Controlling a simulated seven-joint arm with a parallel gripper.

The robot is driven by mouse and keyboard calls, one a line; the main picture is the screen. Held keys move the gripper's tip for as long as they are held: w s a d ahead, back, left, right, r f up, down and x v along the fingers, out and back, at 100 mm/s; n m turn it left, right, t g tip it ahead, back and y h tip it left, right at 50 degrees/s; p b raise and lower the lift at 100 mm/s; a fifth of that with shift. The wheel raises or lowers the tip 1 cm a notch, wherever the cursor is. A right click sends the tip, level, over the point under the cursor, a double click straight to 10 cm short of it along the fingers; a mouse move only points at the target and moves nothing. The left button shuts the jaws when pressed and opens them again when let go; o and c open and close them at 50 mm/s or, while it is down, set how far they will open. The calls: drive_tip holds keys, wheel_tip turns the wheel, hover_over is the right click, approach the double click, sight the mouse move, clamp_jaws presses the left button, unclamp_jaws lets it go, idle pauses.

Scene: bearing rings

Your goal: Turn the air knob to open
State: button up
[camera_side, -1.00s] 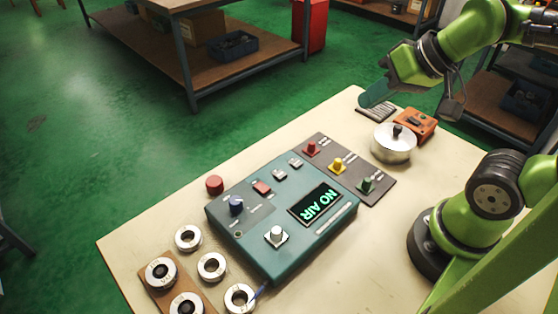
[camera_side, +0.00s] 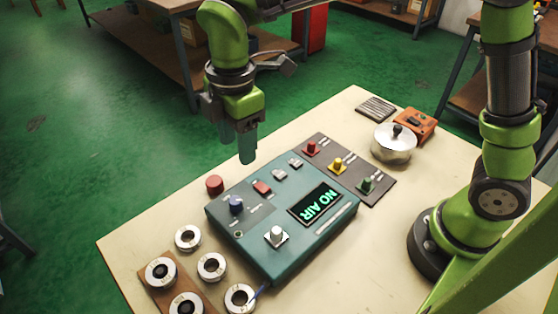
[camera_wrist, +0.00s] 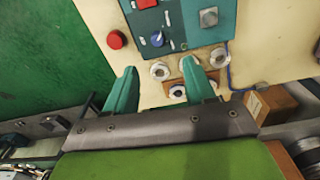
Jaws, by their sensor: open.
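The teal control box (camera_side: 285,262) sits on the table, and its display (camera_side: 315,203) reads "NO AIR". A blue knob (camera_side: 236,206) stands on the grey panel at the box's left; the knob also shows in the wrist view (camera_wrist: 157,39). No label on either knob is readable. My gripper (camera_side: 246,150) is open and empty, pointing down above and behind the blue knob, clear of the box. In the wrist view my two teal fingers (camera_wrist: 162,90) are spread apart.
A red button (camera_side: 214,184) stands beside the box. Several metal rings (camera_side: 188,237) lie at front left, some on a brown board (camera_side: 205,296). A dark panel with red, yellow and green knobs (camera_side: 338,165), a lidded metal pot (camera_side: 393,148) and an orange box (camera_side: 416,124) are at right.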

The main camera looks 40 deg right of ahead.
sight(235, 200)
drive_tip(key=f+n, duration=0.2)
drive_tip(key=f, duration=0.3)
drive_tip(key=a+f+n, duration=0.1)
drive_tip(key=f+n, duration=0.2)
drive_tip(key=f, duration=0.2)
drive_tip(key=w+f+n, duration=0.1)
drive_tip(key=f+n, duration=0.1)
drive_tip(key=f, duration=0.3)
drive_tip(key=shift+w+a+n+g+h, duration=0.1)
drive_tip(key=shift+a+n+g+h, duration=0.2)
drive_tip(key=shift+n, duration=0.1)
drive_tip(key=shift+r, duration=0.1)
clamp_jaws()
